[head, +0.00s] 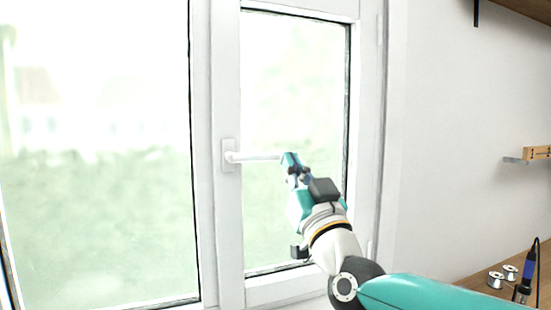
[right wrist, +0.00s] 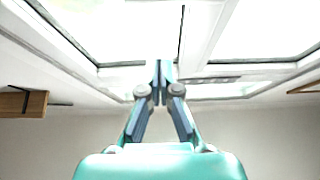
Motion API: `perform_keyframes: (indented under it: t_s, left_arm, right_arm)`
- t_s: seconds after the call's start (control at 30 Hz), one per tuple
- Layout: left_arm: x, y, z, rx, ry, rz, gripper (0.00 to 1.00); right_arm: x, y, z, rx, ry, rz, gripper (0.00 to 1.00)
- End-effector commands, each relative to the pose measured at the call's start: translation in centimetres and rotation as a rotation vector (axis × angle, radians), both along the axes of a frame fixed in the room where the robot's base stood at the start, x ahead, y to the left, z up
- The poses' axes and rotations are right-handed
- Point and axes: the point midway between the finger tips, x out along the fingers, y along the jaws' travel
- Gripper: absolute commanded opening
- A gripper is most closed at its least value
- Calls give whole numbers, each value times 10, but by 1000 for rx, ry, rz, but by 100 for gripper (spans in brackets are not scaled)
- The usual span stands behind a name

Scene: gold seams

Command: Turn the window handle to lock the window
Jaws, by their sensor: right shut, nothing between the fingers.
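The white window handle (head: 255,157) sits on its base plate (head: 229,156) on the frame of the right-hand window sash. Its lever lies about horizontal and points to the right. My right gripper (head: 289,158) is at the lever's free end in the head view, with its fingers shut and nothing between them. The fingertips cover the end of the lever, and I cannot tell whether they touch it. In the right wrist view the shut fingers (right wrist: 162,68) point at the window; the handle is not clear there. My left gripper is not in view.
The window sash (head: 357,120) looks closed against its frame. A wooden worktop (head: 470,290) at lower right holds metal spools (head: 495,280) and a blue-handled tool (head: 528,268). A wooden block (head: 537,153) is on the right wall. Space left of the handle is clear.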

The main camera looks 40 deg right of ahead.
Motion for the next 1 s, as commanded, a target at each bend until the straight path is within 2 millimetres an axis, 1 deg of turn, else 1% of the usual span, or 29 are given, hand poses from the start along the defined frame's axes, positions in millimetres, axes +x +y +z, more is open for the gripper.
perform_keyframes:
  t_s: [0.17,0.57,0.6,0.7,0.83,1.0]
  left_arm:
    - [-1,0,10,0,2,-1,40]
    - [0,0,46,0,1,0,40]
    - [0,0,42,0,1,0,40]
    - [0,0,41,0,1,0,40]
    - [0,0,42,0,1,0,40]
    - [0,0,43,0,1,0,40]
  right_arm:
    - [15,-7,13,-1,0,-6,0]
    - [81,-26,53,0,2,-11,0]
    - [82,-26,41,-1,7,-11,0]
    - [83,-26,25,-1,6,-10,0]
    - [85,-26,14,0,2,-9,0]
    - [85,-26,9,0,1,-9,0]
